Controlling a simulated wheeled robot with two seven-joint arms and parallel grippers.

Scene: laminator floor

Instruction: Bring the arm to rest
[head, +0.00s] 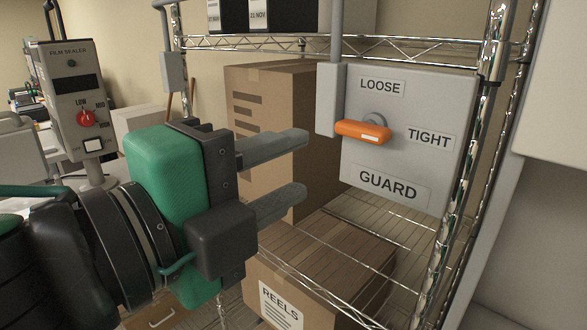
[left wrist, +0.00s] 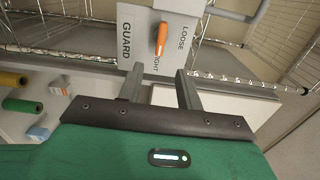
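My left gripper (head: 298,166) reaches in from the left in the head view, with a green body and two grey fingers held apart. Nothing is between the fingers. It is in front of and to the left of the grey GUARD panel (head: 385,165), apart from its orange handle (head: 363,132). The handle lies nearly level beside the LOOSE and TIGHT labels. In the left wrist view the open fingers (left wrist: 158,80) point toward the panel (left wrist: 141,30), with the orange handle (left wrist: 160,40) beyond them. The right gripper does not show.
The panel hangs on a chrome wire rack (head: 487,140). A tall cardboard box (head: 270,95) stands behind the fingers, and a REELS box (head: 340,265) sits below. A film sealer control box (head: 72,100) stands at left. Coloured rolls (left wrist: 20,104) show in the wrist view.

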